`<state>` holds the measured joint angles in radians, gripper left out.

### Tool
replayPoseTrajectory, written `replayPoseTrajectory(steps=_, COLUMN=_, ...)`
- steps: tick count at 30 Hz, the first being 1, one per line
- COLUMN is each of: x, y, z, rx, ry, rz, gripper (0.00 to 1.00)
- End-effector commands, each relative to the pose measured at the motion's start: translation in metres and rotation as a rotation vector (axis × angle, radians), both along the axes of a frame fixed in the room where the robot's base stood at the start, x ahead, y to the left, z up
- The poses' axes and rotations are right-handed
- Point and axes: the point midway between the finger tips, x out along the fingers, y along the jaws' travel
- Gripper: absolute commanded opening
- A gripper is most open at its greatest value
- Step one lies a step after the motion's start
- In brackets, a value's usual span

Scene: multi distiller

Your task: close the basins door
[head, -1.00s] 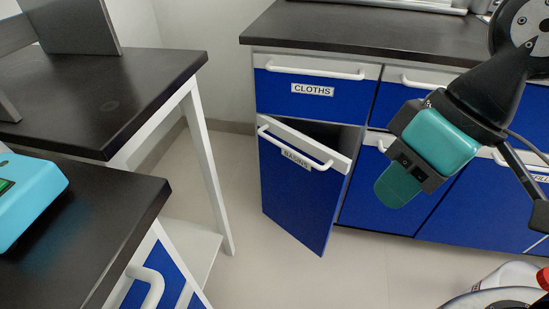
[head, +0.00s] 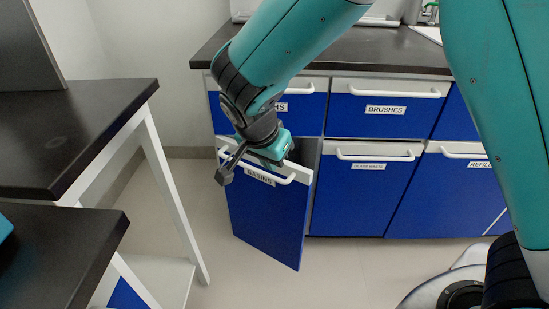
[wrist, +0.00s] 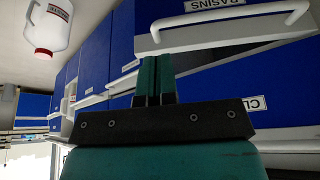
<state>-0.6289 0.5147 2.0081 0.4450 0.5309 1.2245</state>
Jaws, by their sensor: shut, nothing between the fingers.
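The blue basins door (head: 265,220) stands partly open below the cloths drawer (head: 300,108), its right side swung outward. It has a white top strip, a white bar handle (head: 287,180) and a BASINS label (head: 259,175). My gripper (head: 280,152) is at the top of this door, close to the handle. The arm and wrist cover part of the cloths drawer and the door's top. In the wrist view, my shut teal fingers (wrist: 155,62) overlap the white edge near the basins handle (wrist: 230,24). I cannot tell whether they touch it.
The dark counter (head: 380,52) runs above the cabinets. The brushes drawer (head: 385,108) and the door below it (head: 360,190) are shut. Dark-topped tables (head: 80,125) stand at the left, with bare floor between them and the door. A white jug (wrist: 47,25) shows in the wrist view.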

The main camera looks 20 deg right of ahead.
Motion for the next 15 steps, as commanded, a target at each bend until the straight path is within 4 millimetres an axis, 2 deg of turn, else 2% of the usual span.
replayPoseTrajectory(steps=1, x=0.002, y=-0.004, z=-0.014, rx=-0.002, ry=0.003, rz=-0.001, gripper=0.0)
replayPoseTrajectory(steps=3, x=0.006, y=-0.008, z=-0.029, rx=-0.002, ry=0.004, rz=-0.001, gripper=0.0)
replayPoseTrajectory(steps=10, x=0.018, y=-0.022, z=-0.073, rx=0.0, ry=0.005, rz=-0.001, gripper=0.0)
replayPoseTrajectory(steps=15, x=0.036, y=-0.041, z=-0.067, rx=0.002, ry=0.001, rz=-0.001, gripper=0.0)
